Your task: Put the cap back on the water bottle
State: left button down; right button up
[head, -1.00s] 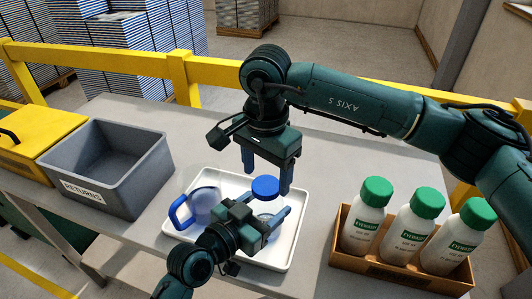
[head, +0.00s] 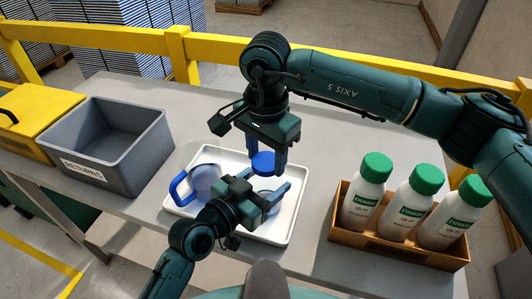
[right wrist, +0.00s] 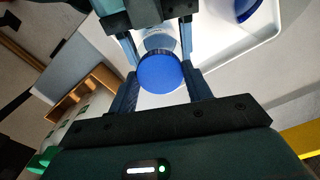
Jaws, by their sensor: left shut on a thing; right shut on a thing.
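The blue cap (head: 263,162) is between the fingers of my right gripper (head: 265,167), which is shut on it from above. The right wrist view shows the cap (right wrist: 160,72) close, at the near end of the clear bottle (right wrist: 160,42). The cap is in line with the bottle's top; I cannot tell whether it is seated. My left gripper (head: 276,194) is shut around the body of the bottle (head: 267,197), over the white tray (head: 285,232). The bottle's neck is hidden behind the cap and fingers.
A brown box (head: 372,247) with several green-capped white bottles is at right. A grey returns bin (head: 115,185) and a yellow box (head: 35,122) are at left. The table behind the tray is clear.

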jog(key=shift+c, duration=0.8)
jog(key=m, duration=1.4)
jog(key=shift+m, duration=0.3)
jog(key=o, duration=1.2)
jog(key=shift+c, duration=0.2)
notch_tip(320, 180, up, 12)
